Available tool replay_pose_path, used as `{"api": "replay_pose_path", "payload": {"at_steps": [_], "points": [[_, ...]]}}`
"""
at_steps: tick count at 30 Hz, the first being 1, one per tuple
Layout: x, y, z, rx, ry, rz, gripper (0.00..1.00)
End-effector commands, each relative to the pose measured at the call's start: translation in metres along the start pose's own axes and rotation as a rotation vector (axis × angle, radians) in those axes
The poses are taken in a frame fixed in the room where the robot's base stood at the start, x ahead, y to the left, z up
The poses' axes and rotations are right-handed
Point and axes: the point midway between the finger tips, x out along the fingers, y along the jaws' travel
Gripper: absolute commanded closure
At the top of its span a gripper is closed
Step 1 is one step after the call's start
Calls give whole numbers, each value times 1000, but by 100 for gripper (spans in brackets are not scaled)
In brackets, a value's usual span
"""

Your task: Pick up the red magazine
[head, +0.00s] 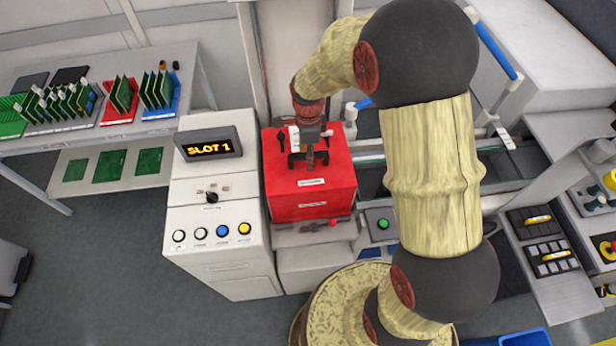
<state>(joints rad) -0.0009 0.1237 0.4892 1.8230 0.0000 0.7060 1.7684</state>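The red magazine (335,192) is a box with a black handle on its top and white labels on its top and front. It stands upright beside the slot display, in the middle of the head view. My gripper (310,160) points down over the top of the magazine at the handle. Its fingers overlap the dark handle in the picture, so I cannot tell whether they are closed on it or just around it. My arm comes in from the right and hides part of the area right of the magazine.
A grey cabinet (215,262) left of the magazine carries a display (208,147) reading "SLOT 1", a knob and several buttons. A table at far left holds green boards in coloured holders. A rail runs right.

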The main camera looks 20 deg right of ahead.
Motion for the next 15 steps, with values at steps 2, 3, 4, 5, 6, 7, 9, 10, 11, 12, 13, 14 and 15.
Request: {"api": "replay_pose_path", "payload": {"at_steps": [2,3,4,5,6,7,9,10,11,12,13,14,15], "points": [[0,0,0,0,0,0,60],[0,0,0,0,0,0,62],[0,0,0,0,0,0,64],[0,0,0,0,0,0,65],[0,0,0,0,0,0,68],[0,0,0,0,0,0,69],[0,0,0,0,0,0,73],[0,0,0,0,0,0,75],[0,0,0,0,0,0,77],[0,0,0,0,0,0,79],[0,0,0,0,0,0,81],[0,0,0,0,0,0,82],[0,0,0,0,0,0,85]]}}
